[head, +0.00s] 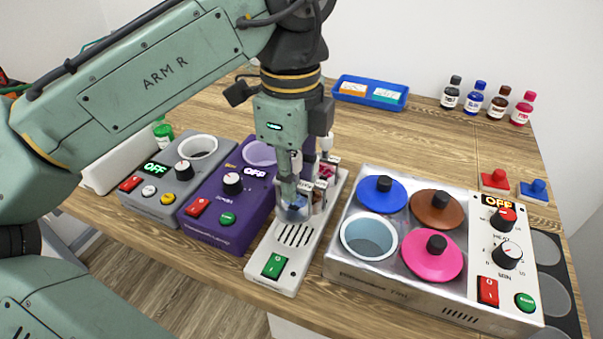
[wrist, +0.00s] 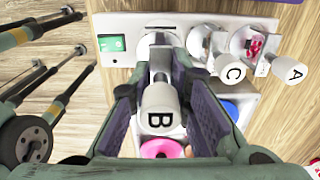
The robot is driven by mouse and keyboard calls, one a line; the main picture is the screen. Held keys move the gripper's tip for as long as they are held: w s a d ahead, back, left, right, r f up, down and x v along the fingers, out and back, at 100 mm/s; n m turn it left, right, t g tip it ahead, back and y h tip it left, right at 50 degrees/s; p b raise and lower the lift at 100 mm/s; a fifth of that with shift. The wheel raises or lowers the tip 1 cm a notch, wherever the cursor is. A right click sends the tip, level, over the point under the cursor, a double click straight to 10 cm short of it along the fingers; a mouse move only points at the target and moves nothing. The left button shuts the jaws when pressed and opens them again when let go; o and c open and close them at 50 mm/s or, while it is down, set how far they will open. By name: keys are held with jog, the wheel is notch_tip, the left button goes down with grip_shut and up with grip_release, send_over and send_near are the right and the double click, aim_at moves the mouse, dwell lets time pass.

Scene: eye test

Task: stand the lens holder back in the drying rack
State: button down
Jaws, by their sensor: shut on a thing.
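My gripper (head: 294,200) is shut on the lens holder marked B (wrist: 160,108), which has a white cylindrical handle. In the wrist view it sits between the two fingers (wrist: 157,78). In the head view the gripper points down over the long white unit (head: 287,262), which has slots and a green switch and appears to be the drying rack. Two other white holders, C (wrist: 226,66) and A (wrist: 284,66), stand at this unit, and one shows red pieces in its basket. The fingers hide much of the held holder's lower part, so I cannot tell whether it touches the unit.
A purple unit (head: 232,218) and a grey unit (head: 165,210) stand to the left. A silver bath unit (head: 400,290) with blue, brown and pink lids stands close on the right. Several small bottles (head: 500,103) and a blue tray (head: 370,101) are at the back.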

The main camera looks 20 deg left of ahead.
aim_at(294, 208)
notch_tip(294, 208, down, 3)
jog(key=shift+r+b, duration=0.1)
jog(key=shift+b, duration=1.1)
jog(key=shift+f, duration=1.3)
jog(key=shift+f+b, duration=0.3)
jog(key=shift+f, duration=0.05)
jog(key=c, duration=1.4)
grip_release()
jog(key=shift+o, duration=0.5)
jog(key=shift+o, duration=1)
